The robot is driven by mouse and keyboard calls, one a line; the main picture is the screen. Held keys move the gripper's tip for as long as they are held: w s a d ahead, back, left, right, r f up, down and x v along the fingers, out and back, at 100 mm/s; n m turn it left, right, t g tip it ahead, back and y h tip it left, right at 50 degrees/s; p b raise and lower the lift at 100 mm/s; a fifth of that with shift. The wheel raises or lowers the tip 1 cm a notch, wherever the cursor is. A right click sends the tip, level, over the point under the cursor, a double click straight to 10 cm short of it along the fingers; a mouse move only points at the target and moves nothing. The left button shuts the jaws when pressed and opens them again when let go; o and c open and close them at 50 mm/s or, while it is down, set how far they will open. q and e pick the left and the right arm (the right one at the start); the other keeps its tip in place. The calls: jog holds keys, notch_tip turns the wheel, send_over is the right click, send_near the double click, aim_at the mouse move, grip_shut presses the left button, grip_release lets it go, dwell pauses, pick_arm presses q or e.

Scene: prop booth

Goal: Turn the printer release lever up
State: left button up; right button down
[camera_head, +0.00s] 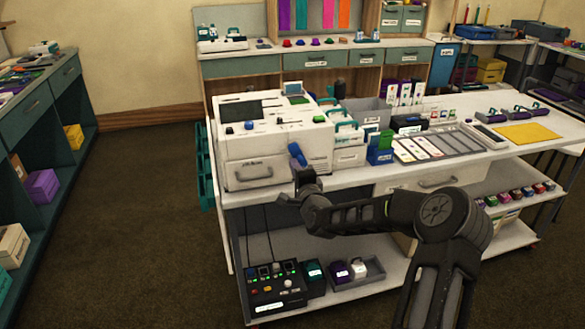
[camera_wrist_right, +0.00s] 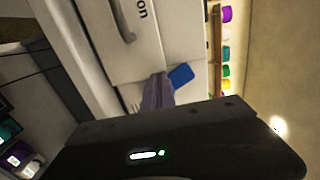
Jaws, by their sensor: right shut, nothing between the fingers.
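The white printer (camera_head: 250,146) stands at the left end of the white table. Its blue release lever (camera_head: 297,153) is on the front face at the right and slants downward in the head view. The lever also shows in the right wrist view (camera_wrist_right: 181,76), just beside the fingertips of my right gripper (camera_wrist_right: 157,84). In the head view, my right gripper (camera_head: 304,178) is just below the lever's lower end. It is shut and empty. I cannot tell whether it touches the lever. My left gripper is not in view.
The printer's front drawer handle (camera_head: 250,174) is left of the lever. White and green boxes (camera_head: 350,148) stand close on its right. Below, a shelf holds a black control box (camera_head: 275,286). The floor (camera_head: 150,220) at left is clear.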

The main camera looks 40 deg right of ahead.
jog(key=shift+d+r, duration=0.15)
dwell(0.3)
jog(key=shift+s+d+r, duration=0.1)
jog(key=shift+d+r, duration=0.1)
jog(key=shift+r, duration=0.1)
jog(key=shift+s, duration=0.1)
jog(key=v, duration=0.7)
dwell(0.5)
dwell(0.5)
